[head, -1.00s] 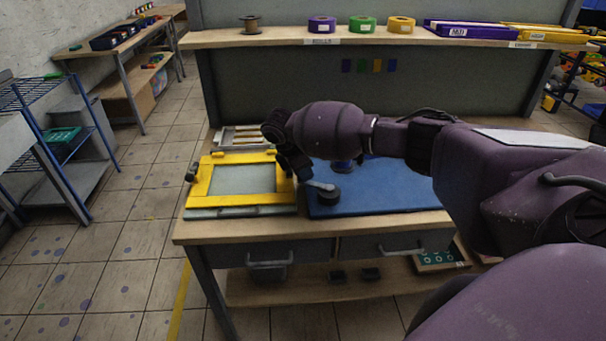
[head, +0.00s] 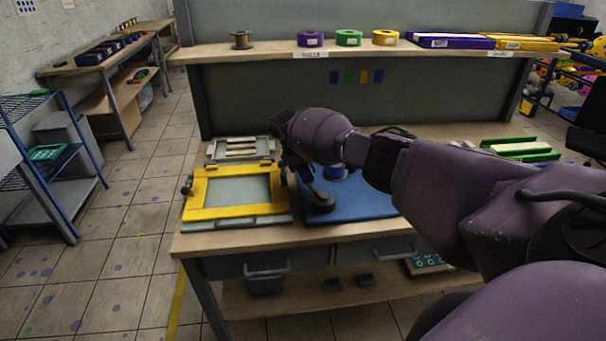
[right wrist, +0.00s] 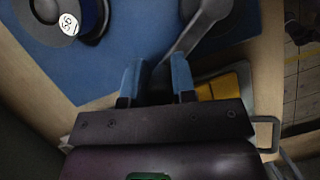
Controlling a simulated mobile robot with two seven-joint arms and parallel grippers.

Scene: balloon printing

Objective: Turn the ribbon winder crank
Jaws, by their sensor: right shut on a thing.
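The ribbon winder's blue base board (head: 372,205) lies on the workbench, right of the yellow frame. Its grey crank arm (head: 311,190) runs up and left from a dark round hub (head: 320,204). My right gripper (head: 299,176) is at the far end of the crank. In the right wrist view the two blue fingers (right wrist: 157,84) are closed around the end of the grey crank arm (right wrist: 197,33); the grip itself is mostly hidden between them. My left gripper does not show.
A yellow hinged frame (head: 211,213) lies just left of the gripper, with a grey tray (head: 216,150) behind it. A shelf (head: 275,52) with tape rolls runs above the bench. Green rails (head: 520,148) lie at the bench's right.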

